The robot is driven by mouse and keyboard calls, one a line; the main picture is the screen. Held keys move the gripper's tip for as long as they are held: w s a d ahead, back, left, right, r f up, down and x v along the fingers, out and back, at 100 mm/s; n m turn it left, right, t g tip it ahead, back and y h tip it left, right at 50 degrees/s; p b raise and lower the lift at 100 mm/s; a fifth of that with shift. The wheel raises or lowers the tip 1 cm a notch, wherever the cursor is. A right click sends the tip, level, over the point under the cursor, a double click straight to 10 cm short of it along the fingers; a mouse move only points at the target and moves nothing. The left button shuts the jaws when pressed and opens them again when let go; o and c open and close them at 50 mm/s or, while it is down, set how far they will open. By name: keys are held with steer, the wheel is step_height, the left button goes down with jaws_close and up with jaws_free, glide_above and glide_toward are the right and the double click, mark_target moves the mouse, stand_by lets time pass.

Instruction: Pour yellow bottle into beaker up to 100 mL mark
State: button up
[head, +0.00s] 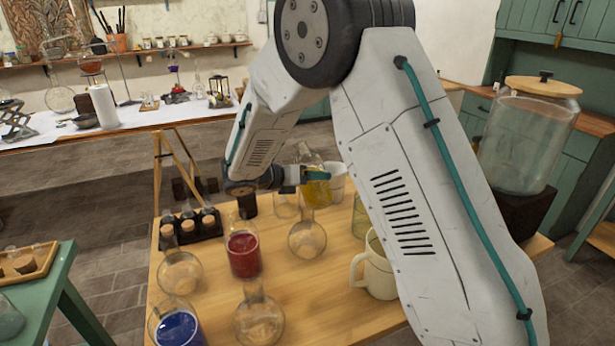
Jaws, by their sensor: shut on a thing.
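My gripper (312,176) is shut on the yellow bottle (318,192), a clear flask with yellow liquid in its lower part. It is near the far side of the wooden table. The bottle looks close to upright, with its neck up and leaning slightly left. I cannot tell whether its base touches the table. A pale, clear-looking vessel (338,182) stands just right of and behind the bottle, partly hidden by it and by my arm; it may be the beaker. No 100 mL mark can be made out. A small clear glass vessel (286,206) stands left of the bottle.
The wooden table (215,300) holds a red-filled flask (243,254), a blue-filled flask (179,328), several empty round flasks (307,240), a dark rack of corked vials (190,228) and a cream mug (376,272). A large glass jar (525,140) stands right. My arm hides the table's right part.

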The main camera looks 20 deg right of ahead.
mark_target(315, 166)
steer(key=r+n+g+h, duration=0.1)
steer(key=n, duration=0.1)
steer(key=s+r+n+h, duration=0.1)
steer(key=n, duration=0.1)
steer(key=r+n+g+h, duration=0.1)
steer(key=n, duration=0.1)
steer(key=shift+s+d+r+n+g, duration=0.2)
steer(key=shift+s+d+n+g, duration=0.1)
steer(key=shift+s, duration=0.1)
steer(key=shift+s+a+r+n, duration=0.1)
steer(key=shift+s+r+n, duration=0.1)
steer(key=shift+r+n, duration=0.3)
stand_by(2.2)
steer(key=shift+r+n+h, duration=0.5)
steer(key=shift+r+n, duration=0.1)
steer(key=shift+r, duration=0.15)
stand_by(3.5)
